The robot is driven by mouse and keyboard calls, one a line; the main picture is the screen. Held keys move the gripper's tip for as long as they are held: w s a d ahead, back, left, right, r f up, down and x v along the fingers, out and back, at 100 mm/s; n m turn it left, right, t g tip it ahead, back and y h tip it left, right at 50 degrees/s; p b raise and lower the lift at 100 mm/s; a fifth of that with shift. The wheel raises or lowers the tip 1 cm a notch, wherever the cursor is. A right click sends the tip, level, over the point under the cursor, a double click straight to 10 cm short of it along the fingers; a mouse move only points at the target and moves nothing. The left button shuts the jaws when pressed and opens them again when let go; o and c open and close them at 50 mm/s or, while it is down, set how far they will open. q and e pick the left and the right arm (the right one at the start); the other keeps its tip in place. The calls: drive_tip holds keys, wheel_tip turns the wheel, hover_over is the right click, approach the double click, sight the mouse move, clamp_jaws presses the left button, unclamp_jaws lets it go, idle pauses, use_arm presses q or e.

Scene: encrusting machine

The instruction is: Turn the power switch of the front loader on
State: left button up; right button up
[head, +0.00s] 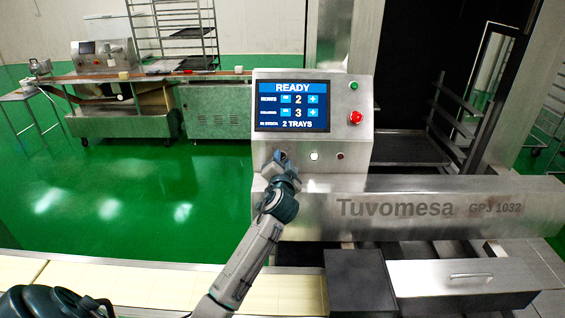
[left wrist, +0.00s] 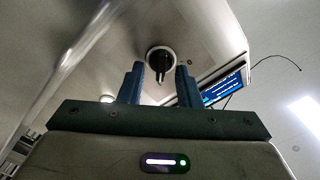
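The front loader's control panel (head: 262,107) stands at the centre of the head view, with a lit screen (head: 292,106) reading READY. The power switch (left wrist: 160,59), a black rotary knob on a pale round base, shows in the left wrist view; its grip looks roughly upright there. In the head view my gripper covers most or all of it. My left gripper (head: 281,163) is at the panel's lower left. In the left wrist view its two fingers (left wrist: 159,84) are apart, with the knob between and beyond their tips; contact cannot be told. My right gripper is out of view.
The panel also carries a green button (head: 353,85), a red button (head: 355,118), a bright white lamp (head: 314,156) and a dark red lamp (head: 340,156). A metal beam marked Tuvomesa (head: 430,207) extends right. A pale conveyor (head: 150,284) runs below. Green floor lies left.

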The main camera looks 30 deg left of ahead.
use_arm(q)
drive_tip(key=b+v, duration=0.3)
drive_tip(key=v, duration=0.8)
drive_tip(key=shift+a+f, duration=0.1)
drive_tip(key=shift+a, duration=0.05)
